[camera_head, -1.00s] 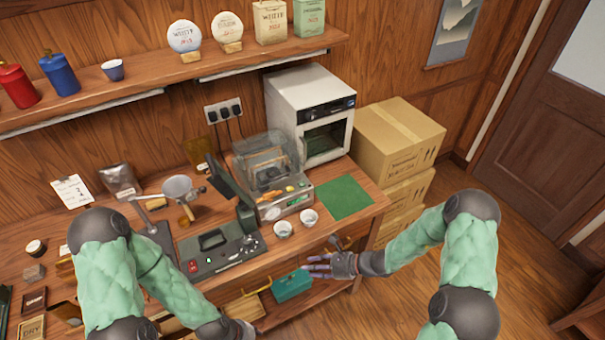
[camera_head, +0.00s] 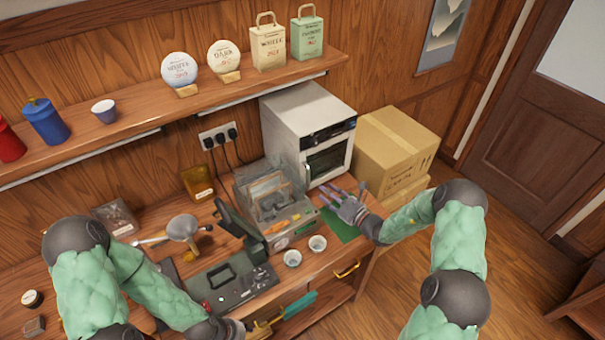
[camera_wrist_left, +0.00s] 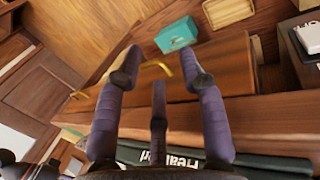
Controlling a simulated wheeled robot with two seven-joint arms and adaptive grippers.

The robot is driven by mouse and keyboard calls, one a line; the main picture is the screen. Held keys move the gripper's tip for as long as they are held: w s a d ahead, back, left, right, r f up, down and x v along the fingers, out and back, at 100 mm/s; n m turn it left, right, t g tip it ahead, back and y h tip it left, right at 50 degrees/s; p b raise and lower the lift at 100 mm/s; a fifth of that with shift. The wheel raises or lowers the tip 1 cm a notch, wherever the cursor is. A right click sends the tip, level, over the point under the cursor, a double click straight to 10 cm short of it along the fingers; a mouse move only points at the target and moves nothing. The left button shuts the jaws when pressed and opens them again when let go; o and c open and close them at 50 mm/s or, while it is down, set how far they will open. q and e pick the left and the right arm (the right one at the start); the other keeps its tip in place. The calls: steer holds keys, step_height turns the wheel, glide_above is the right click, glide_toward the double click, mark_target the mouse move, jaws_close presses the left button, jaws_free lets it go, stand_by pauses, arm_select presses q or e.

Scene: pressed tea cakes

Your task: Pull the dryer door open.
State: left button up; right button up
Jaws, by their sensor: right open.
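The dryer is a white box (camera_head: 290,122) at the back right of the workbench, with a dark control strip on its front. Its door (camera_head: 327,160), with a dark window, looks shut. My right gripper (camera_head: 336,195) is open and empty in front of and below the door, over the green mat (camera_head: 345,228). It appears apart from the door. My left gripper (camera_wrist_left: 160,72) is open in the left wrist view, with a brass drawer handle (camera_wrist_left: 156,67) seen between and beyond its fingers. In the head view it is mostly out of sight at the bottom edge.
Two small white cups (camera_head: 317,243) stand near the bench's front edge. A clear-covered machine (camera_head: 270,205) stands left of the dryer. Stacked cardboard boxes (camera_head: 393,145) stand right of it. A shelf (camera_head: 130,128) runs above.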

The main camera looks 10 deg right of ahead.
mark_target(308, 179)
steer(key=x, duration=0.9)
steer(key=shift+w+a, duration=0.3)
jaws_close()
